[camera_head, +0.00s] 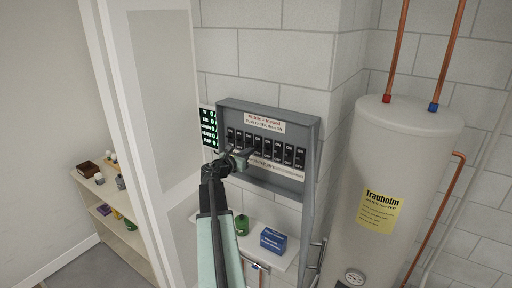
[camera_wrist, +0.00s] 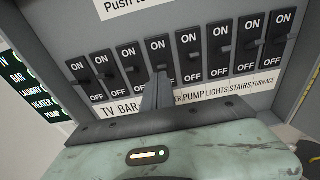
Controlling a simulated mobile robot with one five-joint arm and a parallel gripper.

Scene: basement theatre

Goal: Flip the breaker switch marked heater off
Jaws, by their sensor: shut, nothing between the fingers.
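The grey breaker panel (camera_head: 265,110) is open on the wall, with a row of several black switches marked ON above and OFF below. In the wrist view, the label strip (camera_wrist: 125,107) reads TV and BAR at left, then "ER", PUMP, LIGHTS, STAIRS and FURNACE. My gripper hides the part between. The fourth switch from the left (camera_wrist: 158,48) lines up with the heater place, just left of PUMP. My gripper (camera_wrist: 158,78) is shut and empty, its tips in front of that switch's lower part. Contact and lever position are unclear. It also shows in the head view (camera_head: 241,158).
A display with green text (camera_head: 209,127) is left of the panel. A white door (camera_head: 150,100) stands at left. Below, a shelf holds a blue box (camera_head: 273,240) and a green object (camera_head: 242,224). A water heater (camera_head: 388,180) stands at right.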

